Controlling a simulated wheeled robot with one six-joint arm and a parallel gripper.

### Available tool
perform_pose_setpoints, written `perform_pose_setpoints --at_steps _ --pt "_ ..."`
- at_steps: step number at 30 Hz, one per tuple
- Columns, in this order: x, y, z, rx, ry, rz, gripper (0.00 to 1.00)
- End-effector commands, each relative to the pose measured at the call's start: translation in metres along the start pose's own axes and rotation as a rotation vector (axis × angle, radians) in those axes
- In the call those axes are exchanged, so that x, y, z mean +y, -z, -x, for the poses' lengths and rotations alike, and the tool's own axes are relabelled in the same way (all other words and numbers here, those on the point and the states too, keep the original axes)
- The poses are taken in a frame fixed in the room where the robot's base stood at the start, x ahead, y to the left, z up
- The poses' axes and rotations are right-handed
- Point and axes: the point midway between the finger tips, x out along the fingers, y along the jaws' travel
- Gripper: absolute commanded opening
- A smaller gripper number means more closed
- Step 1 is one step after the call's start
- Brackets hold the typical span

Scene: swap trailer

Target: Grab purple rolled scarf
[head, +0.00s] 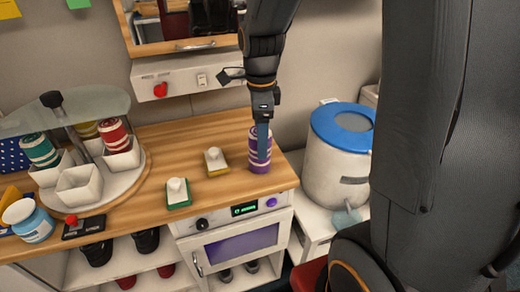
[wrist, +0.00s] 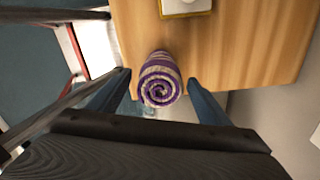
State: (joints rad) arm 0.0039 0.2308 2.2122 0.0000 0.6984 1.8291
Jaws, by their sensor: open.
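The purple rolled scarf (head: 259,156) stands upright on the wooden counter near its right end, with purple and pale stripes. In the wrist view the scarf (wrist: 159,80) shows its spiral end, between the two fingers and a little ahead of them. My gripper (head: 262,138) points down at the scarf in the head view, with a finger in front of its upper part. In the wrist view my gripper (wrist: 158,80) is open, one finger on each side of the scarf. I cannot tell whether either finger touches it.
Two blocks with white knobs, one yellow (head: 215,161) and one green (head: 178,192), sit left of the scarf. A round carousel (head: 130,178) with white cups and rolled scarves stands farther left. A white drum with a blue lid (head: 340,150) stands right of the counter (head: 150,134).

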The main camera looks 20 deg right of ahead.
Motion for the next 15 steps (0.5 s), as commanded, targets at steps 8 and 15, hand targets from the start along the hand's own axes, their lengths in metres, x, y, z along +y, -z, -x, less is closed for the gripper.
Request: perform_pose_setpoints --at_steps 8,15 --pt "0.001 -0.002 -0.032 0.001 -0.003 0.0 0.72" --pt "0.001 -0.002 -0.036 0.0 0.0 0.0 0.72"
